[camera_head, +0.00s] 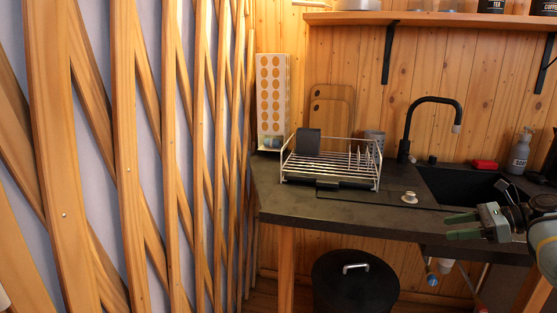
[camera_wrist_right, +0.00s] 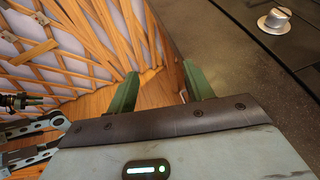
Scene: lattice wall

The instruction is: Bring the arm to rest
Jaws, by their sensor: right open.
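My right gripper (camera_head: 455,226) is at the right of the head view, in front of the dark counter and sink, with its green fingers pointing left. In the right wrist view its two green fingers (camera_wrist_right: 162,82) stand wide apart with nothing between them, only the wooden floor behind. It is open and empty. My right forearm runs out of the head view at the right edge. My left gripper does not show in the head view. Grey and black mechanical parts show at the left edge of the right wrist view; I cannot tell which part of me they are.
The dark counter (camera_head: 330,207) carries a wire dish rack (camera_head: 330,180), a small metal-and-white item (camera_head: 410,197) and the sink (camera_head: 470,187) with a black tap (camera_head: 433,100). A black lidded bin (camera_head: 355,285) stands below. A wooden lattice wall (camera_head: 125,150) fills the left.

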